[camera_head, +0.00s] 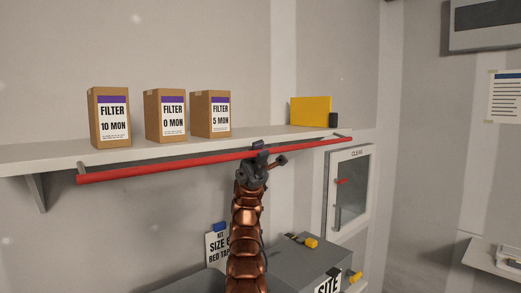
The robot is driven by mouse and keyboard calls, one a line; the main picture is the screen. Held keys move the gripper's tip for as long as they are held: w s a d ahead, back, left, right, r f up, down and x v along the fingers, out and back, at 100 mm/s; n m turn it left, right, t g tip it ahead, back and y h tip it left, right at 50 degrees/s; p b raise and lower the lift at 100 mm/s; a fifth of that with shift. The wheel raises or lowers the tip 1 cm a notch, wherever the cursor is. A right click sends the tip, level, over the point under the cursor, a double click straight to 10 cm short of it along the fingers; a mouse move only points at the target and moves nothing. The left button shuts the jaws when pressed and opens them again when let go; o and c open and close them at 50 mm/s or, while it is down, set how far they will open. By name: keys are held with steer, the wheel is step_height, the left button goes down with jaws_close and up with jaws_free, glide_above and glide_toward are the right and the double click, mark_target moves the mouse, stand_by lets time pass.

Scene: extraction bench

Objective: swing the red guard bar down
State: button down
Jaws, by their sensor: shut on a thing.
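The red guard bar (160,168) is a long thin rod running along the front of the white shelf (48,162), just below its edge. Its left end stands out near the shelf bracket, and its right end meets a small mount at the shelf's right end. My gripper (260,153) is at the bar, right of its middle, and is shut on it. My copper-coloured arm comes up from below and hides part of the wall and bench. The exact finger contact is too small to see clearly.
Several items stand on the shelf: filter boxes (166,116) and a yellow object (311,111). Below are a grey case (305,262), a sign (216,247) and small yellow-tipped items (311,243). A framed cabinet door (350,188) is at right. Wall below the bar's left half is clear.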

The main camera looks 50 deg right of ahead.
steer(key=c, duration=1.1)
jaws_free()
steer(key=shift+c, duration=0.2)
steer(key=m+y+b, duration=0.1)
steer(key=b, duration=0.2)
steer(key=shift+a+f, duration=0.1)
